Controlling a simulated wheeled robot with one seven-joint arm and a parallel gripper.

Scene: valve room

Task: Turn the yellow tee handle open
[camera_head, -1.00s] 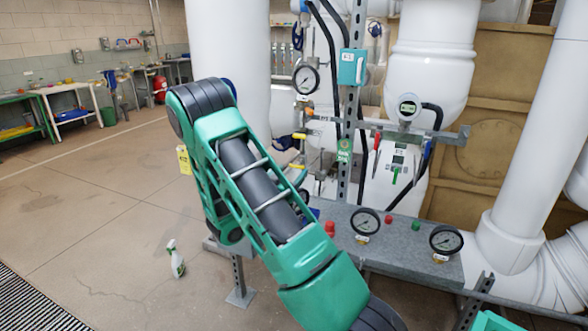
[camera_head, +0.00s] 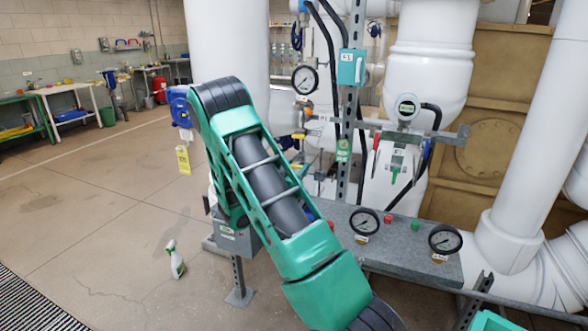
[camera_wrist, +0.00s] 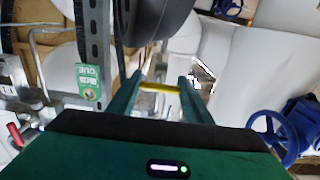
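A yellow bar, seemingly the tee handle (camera_wrist: 159,87), lies across the gap between the fingertips of my gripper (camera_wrist: 161,82) in the wrist view. The two green fingers stand well apart, one at each end of the visible bar. I cannot tell whether they touch it or how far the bar runs behind them.
A steel upright with a green tag (camera_wrist: 88,83) stands left of my fingers. A blue handwheel (camera_wrist: 275,137) is at the right, a red lever (camera_wrist: 15,134) at the left. In the head view, a grey bench (camera_head: 400,246) carries gauges; a spray bottle (camera_head: 174,259) stands on open floor.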

